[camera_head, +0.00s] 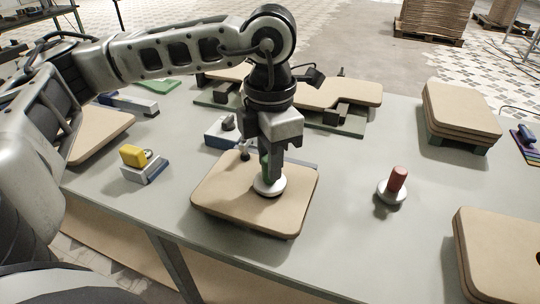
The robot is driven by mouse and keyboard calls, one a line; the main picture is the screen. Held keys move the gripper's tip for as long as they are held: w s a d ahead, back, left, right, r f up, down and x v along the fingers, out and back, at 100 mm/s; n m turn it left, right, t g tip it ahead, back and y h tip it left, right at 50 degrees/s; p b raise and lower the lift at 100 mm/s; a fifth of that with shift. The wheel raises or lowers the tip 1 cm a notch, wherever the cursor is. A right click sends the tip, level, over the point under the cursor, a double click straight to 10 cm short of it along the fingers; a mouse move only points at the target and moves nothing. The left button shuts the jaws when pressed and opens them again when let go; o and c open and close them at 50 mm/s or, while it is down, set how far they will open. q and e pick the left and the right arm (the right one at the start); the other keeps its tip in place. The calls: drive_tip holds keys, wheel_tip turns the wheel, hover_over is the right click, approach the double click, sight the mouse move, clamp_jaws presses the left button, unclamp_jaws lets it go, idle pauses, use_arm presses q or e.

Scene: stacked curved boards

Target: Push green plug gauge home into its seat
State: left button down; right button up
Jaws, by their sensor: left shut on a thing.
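The green plug gauge (264,168) is upright at the tan board in front of me in the head view. My left gripper (271,172) points straight down and is shut on it, hiding most of its handle. A white round seat (269,186) sits on the tan board (229,199) around the foot of the gauge. I cannot tell how deep the gauge stands in it. My right gripper is not in view.
A red plug (398,178) stands in a white round base (391,193) on the grey table (345,241) to the right. A yellow-topped block (133,156) is at the left. Stacked boards (460,111) stand at the right. Bare table lies between the board and the red plug.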

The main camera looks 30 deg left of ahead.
use_arm(q)
drive_tip(key=shift+f+b, duration=0.55)
drive_tip(key=shift+f, duration=0.05)
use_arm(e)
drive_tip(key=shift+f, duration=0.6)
use_arm(q)
drive_tip(key=c, duration=1.1)
unclamp_jaws()
drive_tip(key=shift+w+r, duration=0.1)
drive_tip(key=shift+r, duration=0.4)
wheel_tip(320, 180, up, 15)
drive_tip(key=p, duration=0.2)
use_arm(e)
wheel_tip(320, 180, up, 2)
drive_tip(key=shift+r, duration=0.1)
